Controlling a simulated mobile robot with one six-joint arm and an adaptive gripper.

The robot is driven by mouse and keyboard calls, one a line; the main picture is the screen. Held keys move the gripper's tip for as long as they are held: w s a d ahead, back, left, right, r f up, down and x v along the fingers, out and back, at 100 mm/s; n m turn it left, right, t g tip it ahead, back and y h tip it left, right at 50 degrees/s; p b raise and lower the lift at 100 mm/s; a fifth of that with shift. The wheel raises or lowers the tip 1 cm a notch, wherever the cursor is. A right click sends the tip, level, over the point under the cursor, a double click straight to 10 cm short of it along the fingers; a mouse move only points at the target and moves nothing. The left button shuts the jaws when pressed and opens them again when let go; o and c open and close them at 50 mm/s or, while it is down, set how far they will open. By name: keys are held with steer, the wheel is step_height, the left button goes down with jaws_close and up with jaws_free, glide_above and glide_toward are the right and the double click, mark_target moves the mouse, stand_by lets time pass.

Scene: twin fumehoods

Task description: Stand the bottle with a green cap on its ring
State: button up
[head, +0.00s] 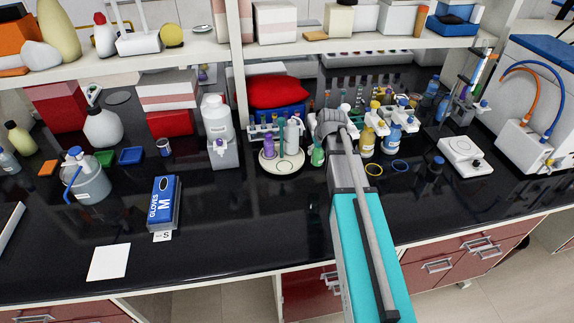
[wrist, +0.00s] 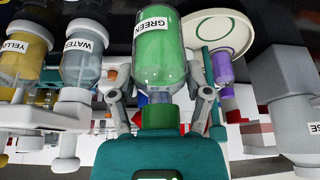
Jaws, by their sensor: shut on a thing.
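The bottle with a green cap (wrist: 160,50) fills the top middle of the wrist view, with green contents and a GREEN label; its green cap (wrist: 160,118) points toward my palm. My gripper (wrist: 165,97) is shut on the bottle at the neck, one finger on each side. In the head view a part of the green bottle (head: 317,156) shows just left of my arm; my arm hides my fingertips there.
A yellow-capped bottle (head: 368,138) and a water bottle (head: 393,138) stand close right of my arm. A shelf (head: 430,43) runs above. The front bench is mostly clear, with a glove box (head: 163,205) at left.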

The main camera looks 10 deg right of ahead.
mark_target(281, 140)
steer(key=s+a+r+p, duration=0.2)
steer(key=s+a+r, duration=0.1)
steer(key=a, duration=0.3)
steer(key=s+a+r+n+p, duration=0.1)
steer(key=s+a+r+p, duration=0.2)
steer(key=a, duration=0.3)
steer(key=shift+a, duration=0.15)
steer(key=shift+r, duration=0.1)
steer(key=w+d+f+b, duration=0.1)
steer(key=w+f+b, duration=0.7)
steer(key=w, duration=0.5)
steer(key=shift+d+f+y, duration=0.25)
steer(key=shift+f+y, duration=0.05)
steer(key=shift+f, duration=0.2)
steer(key=shift+b, duration=0.3)
